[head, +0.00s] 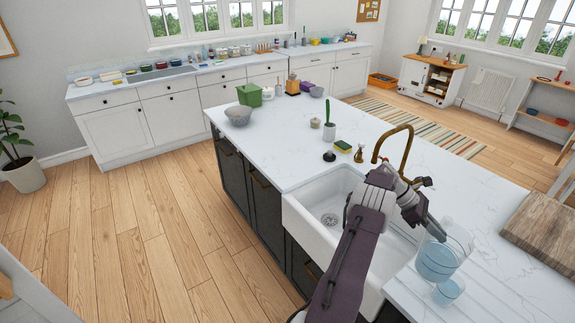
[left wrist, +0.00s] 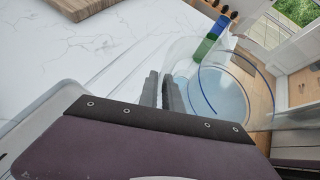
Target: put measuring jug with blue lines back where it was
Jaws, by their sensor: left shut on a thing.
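The clear measuring jug (head: 437,262) is right of the sink, over the ribbed drainboard end of the white island. It looks bluish; I cannot tell whether its base touches the surface. My left gripper (head: 436,232) is shut at the jug's upper left side. In the left wrist view the two dark fingers (left wrist: 163,92) are close together at the near wall of the jug (left wrist: 232,98), where a curved blue line shows. The exact part held is hard to see. My right gripper is not in view.
The white sink (head: 310,222) and brass tap (head: 393,140) are to the left. A wooden board (head: 545,225) lies to the right. The island top (head: 270,160) has free room beyond the sink.

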